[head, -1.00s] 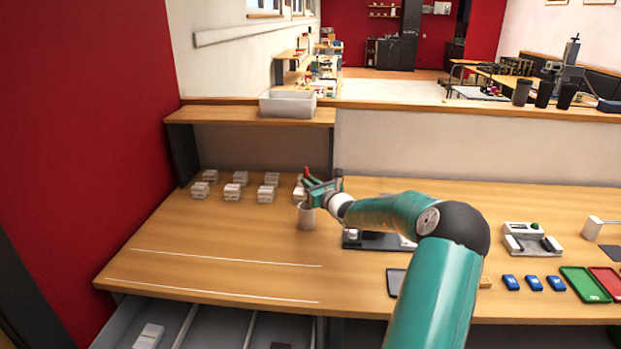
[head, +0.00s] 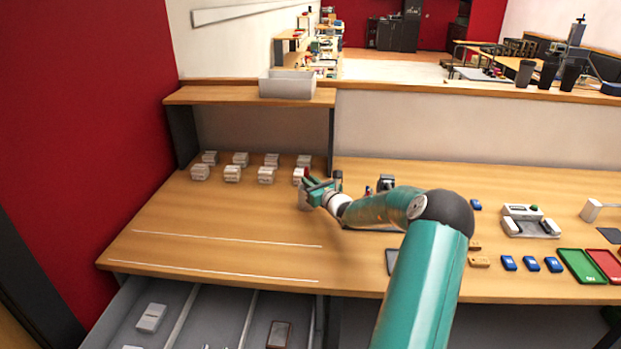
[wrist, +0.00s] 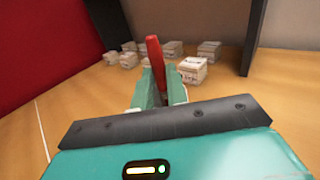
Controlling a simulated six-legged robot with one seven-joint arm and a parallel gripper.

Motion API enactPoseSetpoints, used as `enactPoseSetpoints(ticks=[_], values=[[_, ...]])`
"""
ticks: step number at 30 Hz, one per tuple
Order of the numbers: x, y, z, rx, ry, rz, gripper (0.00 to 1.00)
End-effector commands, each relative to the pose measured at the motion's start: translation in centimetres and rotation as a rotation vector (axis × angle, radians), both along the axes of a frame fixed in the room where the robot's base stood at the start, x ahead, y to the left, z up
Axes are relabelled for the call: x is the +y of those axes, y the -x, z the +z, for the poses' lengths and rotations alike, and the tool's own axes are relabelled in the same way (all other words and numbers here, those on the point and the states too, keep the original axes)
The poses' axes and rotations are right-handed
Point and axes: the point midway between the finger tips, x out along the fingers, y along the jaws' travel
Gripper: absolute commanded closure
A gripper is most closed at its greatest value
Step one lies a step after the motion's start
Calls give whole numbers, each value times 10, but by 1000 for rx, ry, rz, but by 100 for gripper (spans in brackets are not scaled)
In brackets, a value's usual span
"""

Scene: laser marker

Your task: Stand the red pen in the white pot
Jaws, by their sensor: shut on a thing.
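My gripper (head: 308,188) is shut on the red pen (wrist: 155,62). In the wrist view the pen stands up between the jaws (wrist: 158,92), close to upright with a slight lean. In the head view only a small red part of the pen (head: 306,173) shows above the gripper. The gripper is low over the table, at the place of the white pot. The pot is largely or wholly hidden behind the gripper in the head view, and I cannot make it out in the wrist view. I cannot tell whether the pen's lower end is inside the pot.
Several small white boxes (head: 233,173) stand behind the gripper, under a wooden shelf (head: 225,95) with a grey bin (head: 287,84). Blue blocks (head: 532,263), a green tray (head: 580,264) and a red tray (head: 605,262) lie right.

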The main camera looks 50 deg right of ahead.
Motion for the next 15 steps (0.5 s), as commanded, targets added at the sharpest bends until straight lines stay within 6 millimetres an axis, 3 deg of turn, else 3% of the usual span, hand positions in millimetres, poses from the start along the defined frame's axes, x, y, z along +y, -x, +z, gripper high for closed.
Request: enactPoseSetpoints(ticks=[12, 13, 15], values=[[0, 0, -5, 0, 0, 0, 100], [0, 0, -5, 0, 0, 0, 83], [0, 0, -5, 0, 0, 0, 70]])
